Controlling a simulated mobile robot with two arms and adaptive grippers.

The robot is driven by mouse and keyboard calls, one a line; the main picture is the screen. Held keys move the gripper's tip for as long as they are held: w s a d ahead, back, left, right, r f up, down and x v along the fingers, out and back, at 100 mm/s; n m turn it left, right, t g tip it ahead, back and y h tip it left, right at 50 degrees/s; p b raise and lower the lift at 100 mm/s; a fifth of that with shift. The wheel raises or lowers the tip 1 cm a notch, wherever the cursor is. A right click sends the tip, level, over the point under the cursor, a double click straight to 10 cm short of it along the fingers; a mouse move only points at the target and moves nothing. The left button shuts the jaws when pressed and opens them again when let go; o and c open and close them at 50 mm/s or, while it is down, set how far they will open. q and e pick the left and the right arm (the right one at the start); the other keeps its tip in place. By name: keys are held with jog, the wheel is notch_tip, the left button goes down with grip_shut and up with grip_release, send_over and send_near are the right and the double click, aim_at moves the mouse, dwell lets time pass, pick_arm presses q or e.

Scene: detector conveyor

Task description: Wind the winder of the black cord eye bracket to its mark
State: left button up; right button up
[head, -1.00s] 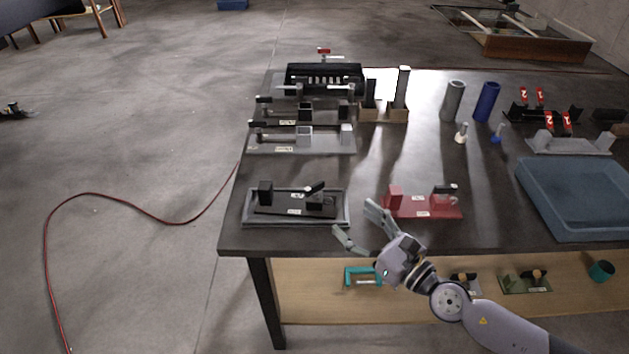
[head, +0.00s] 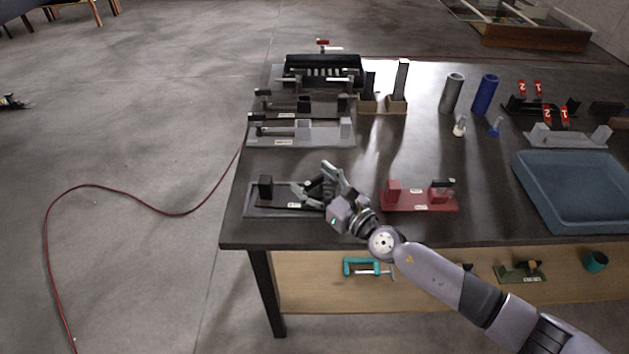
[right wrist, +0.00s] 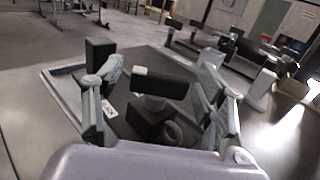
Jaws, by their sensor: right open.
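The black cord eye bracket (head: 265,187) sits in a shallow grey tray (head: 256,212) at the table's front left. My right gripper (head: 316,182) is open at the bracket's right end and hides most of that end in the head view. In the right wrist view the black winder (right wrist: 160,84), a bar with a white end, lies between the two spread fingers (right wrist: 158,95). It sits on top of a black block (right wrist: 150,118), with a round eye (right wrist: 172,132) on the near side. Neither finger clearly touches the winder. The mark cannot be made out. My left gripper is not in view.
A red bracket (head: 420,200) stands just right of my right gripper. Grey and black fixtures (head: 300,130) stand behind the tray. A blue bin (head: 580,190) is at the right. The tabletop between red bracket and cylinders is clear.

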jog(key=shift+c, duration=0.2)
jog(key=c, duration=1.1)
jog(key=shift+r+h+p, duration=0.2)
jog(key=shift+h+p, duration=0.1)
jog(key=shift+p, duration=0.4)
jog(key=shift+c, duration=0.2)
jog(key=m+t+h+p, duration=0.2)
jog(key=h+p, duration=0.1)
jog(key=p, duration=0.1)
jog(key=shift+s+a+r+m+p, duration=0.1)
jog(key=shift+m+p, duration=0.3)
jog(key=shift+m+t+h+p, duration=0.4)
jog(key=shift+m+h, duration=0.1)
jog(key=shift+h, duration=0.1)
jog(key=shift+m+t+h, duration=0.3)
jog(key=shift+m+h, duration=0.1)
jog(key=shift+h, duration=0.4)
jog(key=shift+f+m+t+h, duration=0.3)
jog(key=shift+m+h, duration=0.5)
jog(key=shift+h, duration=0.2)
jog(key=shift+m+h+b, duration=0.3)
jog(key=shift+m+h, duration=0.9)
jog(key=shift+h, duration=1.2)
